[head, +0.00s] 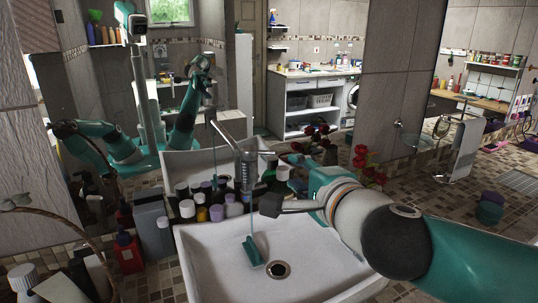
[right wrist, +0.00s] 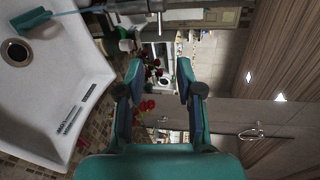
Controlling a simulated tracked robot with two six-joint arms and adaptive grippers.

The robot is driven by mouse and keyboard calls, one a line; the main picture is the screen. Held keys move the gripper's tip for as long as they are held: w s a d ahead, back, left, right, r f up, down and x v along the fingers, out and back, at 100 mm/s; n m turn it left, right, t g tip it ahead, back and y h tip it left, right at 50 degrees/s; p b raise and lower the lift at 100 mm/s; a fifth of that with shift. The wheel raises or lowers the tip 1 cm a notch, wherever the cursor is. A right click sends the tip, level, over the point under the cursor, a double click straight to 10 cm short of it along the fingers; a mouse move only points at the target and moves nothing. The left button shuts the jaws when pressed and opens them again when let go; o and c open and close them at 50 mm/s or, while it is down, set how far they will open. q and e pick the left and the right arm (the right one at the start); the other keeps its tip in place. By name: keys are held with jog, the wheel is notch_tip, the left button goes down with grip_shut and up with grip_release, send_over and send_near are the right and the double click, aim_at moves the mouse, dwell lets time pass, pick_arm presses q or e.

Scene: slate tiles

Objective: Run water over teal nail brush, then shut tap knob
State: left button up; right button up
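The teal nail brush (head: 252,251) lies in the white sink (head: 206,262), left of the drain. It also shows in the right wrist view (right wrist: 31,19). A thin bluish stream of water (right wrist: 80,10) runs from the tap down onto the brush. The metal tap (head: 246,170) stands at the back of the sink, with a short metal lever-like part (right wrist: 160,20) that seems to be its knob. My right gripper (head: 288,182) is open and empty, just right of the tap, its fingers (right wrist: 159,78) apart from it. My left gripper shows only as a mirror reflection, too small to read.
Several bottles and jars (head: 210,205) crowd the counter behind the sink. A red pump bottle (head: 128,254) and a grey box (head: 151,222) stand at the left. Red flowers (head: 366,165) are behind my right arm. A large mirror fills the back wall.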

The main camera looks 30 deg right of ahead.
aim_at(270, 153)
jog(key=b+x, duration=0.2)
jog(key=x, duration=1.3)
jog(key=shift+w+d+f, duration=0.1)
jog(key=shift+w+f, duration=0.05)
jog(key=shift+w, duration=0.15)
grip_shut()
